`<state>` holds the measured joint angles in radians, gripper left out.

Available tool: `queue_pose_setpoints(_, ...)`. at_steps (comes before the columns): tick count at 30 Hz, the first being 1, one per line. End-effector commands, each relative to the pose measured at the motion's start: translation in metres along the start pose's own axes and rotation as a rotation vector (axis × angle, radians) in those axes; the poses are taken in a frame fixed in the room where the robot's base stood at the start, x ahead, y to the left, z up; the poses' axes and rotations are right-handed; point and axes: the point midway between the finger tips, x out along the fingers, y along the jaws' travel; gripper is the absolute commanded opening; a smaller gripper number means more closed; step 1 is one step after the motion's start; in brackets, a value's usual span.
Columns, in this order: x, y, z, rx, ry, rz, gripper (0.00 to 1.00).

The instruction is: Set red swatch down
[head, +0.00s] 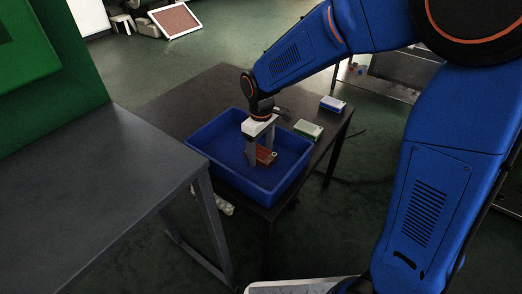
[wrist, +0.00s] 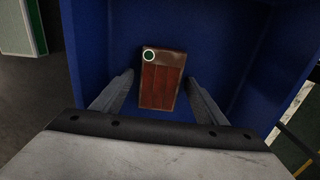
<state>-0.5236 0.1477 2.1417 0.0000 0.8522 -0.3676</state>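The red swatch (wrist: 161,82) is a reddish-brown slab with a darker band at one end. A green disc with a white ring sits on that band. It is inside the blue tub (head: 212,166), near the tub floor; I cannot tell if it rests flat. My gripper (head: 262,160) reaches down into the tub, and the swatch also shows there in the head view (head: 266,155). In the wrist view, my gripper's fingers (wrist: 161,77) stand on both sides of the swatch, with a narrow blue gap on each side.
The tub stands on a dark table (head: 180,105). A green-and-white block (head: 308,129) and a blue-and-white block (head: 333,104) lie on the table to the tub's right. A grey bench (head: 90,190) and a green machine (head: 50,75) are at left.

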Motion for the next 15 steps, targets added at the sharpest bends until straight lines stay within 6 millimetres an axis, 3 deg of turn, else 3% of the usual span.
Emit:
queue_pose_setpoints(8,-0.012,0.000,-0.001,0.000,0.003,0.001,0.67)
queue_pose_setpoints(15,-0.056,0.000,-0.001,0.000,0.004,0.001,0.67)
